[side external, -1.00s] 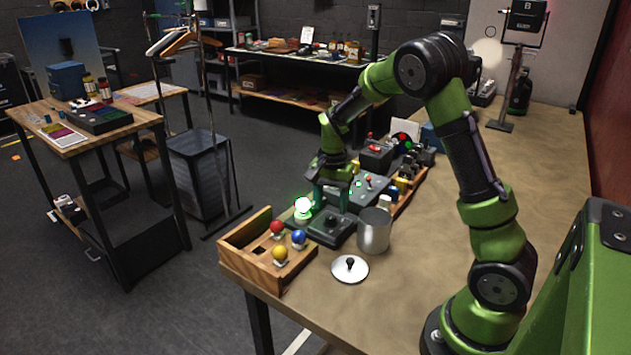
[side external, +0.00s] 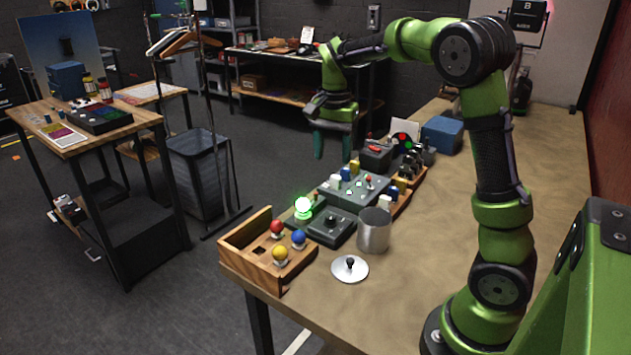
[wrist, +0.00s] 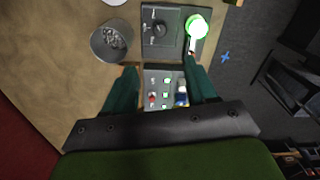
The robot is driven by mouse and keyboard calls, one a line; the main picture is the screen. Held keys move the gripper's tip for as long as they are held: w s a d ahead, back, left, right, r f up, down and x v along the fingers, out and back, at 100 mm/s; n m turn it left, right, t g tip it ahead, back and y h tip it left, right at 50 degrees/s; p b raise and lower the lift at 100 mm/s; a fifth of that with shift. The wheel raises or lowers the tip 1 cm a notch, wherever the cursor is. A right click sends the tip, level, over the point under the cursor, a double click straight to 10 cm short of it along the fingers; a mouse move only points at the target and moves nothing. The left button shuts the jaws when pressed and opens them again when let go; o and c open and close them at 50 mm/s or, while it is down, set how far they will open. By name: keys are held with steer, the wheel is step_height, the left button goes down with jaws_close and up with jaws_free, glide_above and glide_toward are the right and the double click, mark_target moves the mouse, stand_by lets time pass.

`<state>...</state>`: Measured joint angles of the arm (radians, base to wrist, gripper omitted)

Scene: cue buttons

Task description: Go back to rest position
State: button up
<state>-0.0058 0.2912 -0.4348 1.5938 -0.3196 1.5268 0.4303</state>
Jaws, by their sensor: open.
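My gripper (side external: 332,145) hangs in the air above the far-left edge of the workbench (side external: 440,260), fingers pointing down. Its two green fingers are apart with nothing between them. The same grey panel (side external: 352,190) has a red-topped stick in the side view. A glowing green button lamp (side external: 303,207) stands beside a dark box with a knob (side external: 330,228); the lamp (wrist: 199,27) also glows in the wrist view.
A wooden tray (side external: 240,243) with red, blue and yellow balls sits at the bench's near corner. A metal cup (side external: 374,231) and a round lid (side external: 349,269) stand nearby. A blue box (side external: 442,135) is farther back. The bench's right side is clear.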

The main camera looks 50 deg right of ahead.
steer(key=s+a+r+n+t+y, duration=0.2)
steer(key=s+a+n+t, duration=0.5)
steer(key=s+a+n, duration=0.4)
steer(key=s+a+r, duration=0.1)
steer(key=s+a, duration=0.3)
steer(key=a, duration=0.2)
steer(key=shift+s+a, duration=0.15)
steer(key=shift+s, duration=0.05)
stand_by(1.3)
